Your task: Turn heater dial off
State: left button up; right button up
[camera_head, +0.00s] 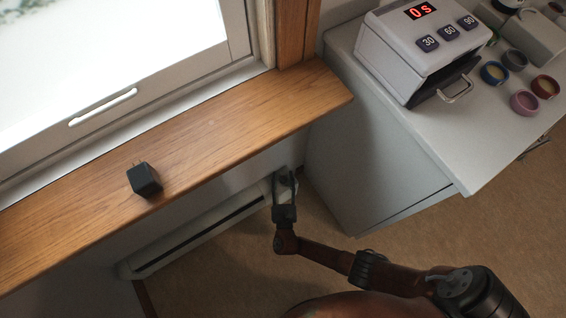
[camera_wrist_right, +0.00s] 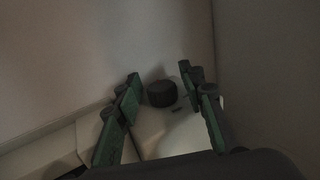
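The heater (camera_head: 205,234) is a long white baseboard unit with a dark slot, low on the wall under the wooden sill in the head view. The heater dial (camera_wrist_right: 162,93) is a small dark round knob at the heater's end in the right wrist view. My right gripper (camera_head: 285,179) is at the heater's right end in the head view. In the right wrist view its green and black fingers (camera_wrist_right: 161,82) are apart, with the dial between them. I cannot tell whether either finger touches the dial. My left gripper is not in view.
A white cabinet (camera_head: 345,170) stands close to the right of my right gripper. On it are a timer oven (camera_head: 415,50) and several small cups (camera_head: 525,103). A wooden sill (camera_head: 215,125) with a black plug adapter (camera_head: 145,180) overhangs the heater. The floor (camera_head: 235,285) in front is clear.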

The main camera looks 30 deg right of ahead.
grip_shut()
jog(key=shift+d+r+n+t+y, duration=0.15)
jog(key=shift+n+t+y, duration=0.15)
jog(key=shift+n+y, duration=0.15)
jog(key=shift+n+t+y+p, duration=0.35)
jog(key=shift+n+t+y, duration=0.25)
jog(key=shift+n+y, duration=0.8)
jog(key=shift+m+y, duration=0.35)
jog(key=shift+o, duration=0.7)
grip_release()
jog(key=shift+a+f, duration=0.2)
jog(key=v, duration=1.2)
